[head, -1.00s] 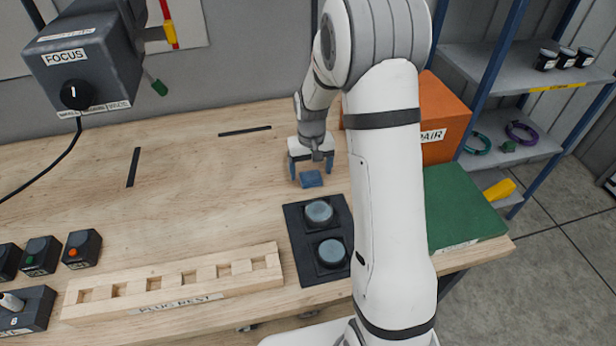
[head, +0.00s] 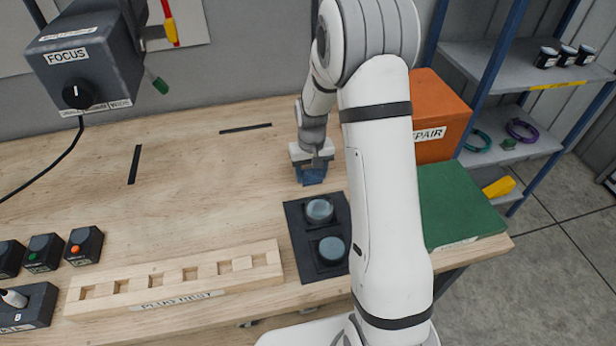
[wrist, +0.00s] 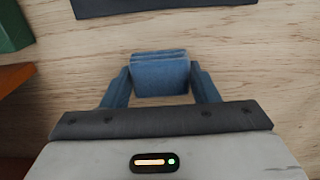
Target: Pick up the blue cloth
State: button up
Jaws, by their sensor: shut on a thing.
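The blue cloth (head: 312,176) is a small folded pad on the wooden bench, just behind the black tray with two round discs. My gripper (head: 311,172) is directly over it, pointing down, with its blue fingers at the cloth's sides. In the wrist view the cloth (wrist: 160,75) sits between the two blue fingertips of my gripper (wrist: 160,80), and the fingers are shut on it. I cannot tell whether the cloth is clear of the bench.
The black tray (head: 295,215) lies close in front of the cloth. An orange box (head: 436,100) and a green mat (head: 462,205) are to the right, partly behind my arm. A slotted wooden rack (head: 170,283) is at the front left. The bench's left middle is mostly clear.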

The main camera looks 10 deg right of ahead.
aim_at(311, 173)
jog(key=shift+c, duration=0.5)
jog(key=shift+r, duration=0.25)
notch_tip(311, 173, up, 10)
jog(key=b, duration=0.1)
jog(key=shift+f+b, duration=0.25)
jog(key=shift+b, duration=0.15)
